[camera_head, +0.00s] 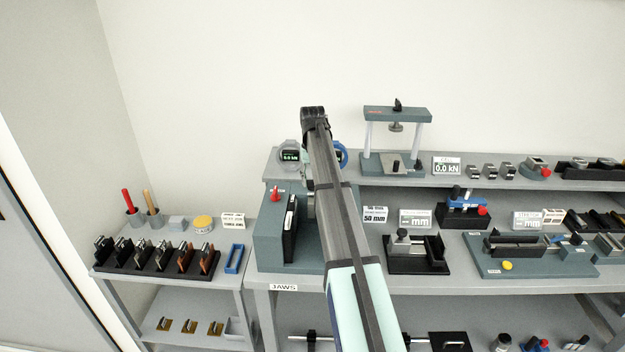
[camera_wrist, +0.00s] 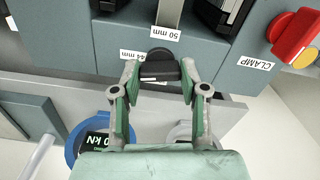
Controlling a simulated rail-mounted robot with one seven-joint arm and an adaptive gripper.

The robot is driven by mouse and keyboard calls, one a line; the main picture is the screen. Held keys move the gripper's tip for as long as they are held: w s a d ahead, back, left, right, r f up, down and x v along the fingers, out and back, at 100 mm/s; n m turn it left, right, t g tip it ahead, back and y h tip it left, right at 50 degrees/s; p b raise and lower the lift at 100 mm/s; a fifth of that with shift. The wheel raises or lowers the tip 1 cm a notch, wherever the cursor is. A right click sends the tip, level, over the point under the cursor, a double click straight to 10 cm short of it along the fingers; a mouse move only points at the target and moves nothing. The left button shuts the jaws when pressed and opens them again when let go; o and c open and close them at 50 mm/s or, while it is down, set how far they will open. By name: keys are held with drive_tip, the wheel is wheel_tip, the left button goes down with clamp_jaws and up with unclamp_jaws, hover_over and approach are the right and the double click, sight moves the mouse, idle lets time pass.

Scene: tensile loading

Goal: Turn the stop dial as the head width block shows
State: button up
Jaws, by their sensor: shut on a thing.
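The stop dial (camera_wrist: 160,66) is a black knob with a white mark, on the grey-teal jaw machine (camera_head: 268,230). In the wrist view, the two fingers of my gripper (camera_wrist: 160,88) are shut on it from both sides. A 50 mm label (camera_wrist: 165,33) and a 44 mm label (camera_wrist: 131,55) sit beside the dial, the second partly covered. Which label the mark points to is hard to tell. In the head view my arm hides the dial and fingertips. A small white block reading 50 mm (camera_head: 375,214), apparently the head width block, stands right of the machine.
A red clamp lever (camera_wrist: 296,36) is close by the dial. Round gauges, one blue-ringed (camera_wrist: 72,150), stand on the shelf behind. A black fixture (camera_head: 418,262) stands right of the machine. A specimen rack (camera_head: 150,270) is on the left table.

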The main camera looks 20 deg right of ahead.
drive_tip(key=m, duration=0.4)
drive_tip(key=shift+f+m, duration=0.1)
drive_tip(key=shift+m, duration=0.2)
drive_tip(key=m, duration=0.5)
drive_tip(key=shift+s, duration=0.1)
drive_tip(key=m, duration=0.5)
drive_tip(key=shift+m, duration=0.4)
drive_tip(key=m, duration=0.4)
drive_tip(key=shift+m, duration=0.4)
drive_tip(key=o, duration=1.1)
drive_tip(key=shift+o, duration=0.2)
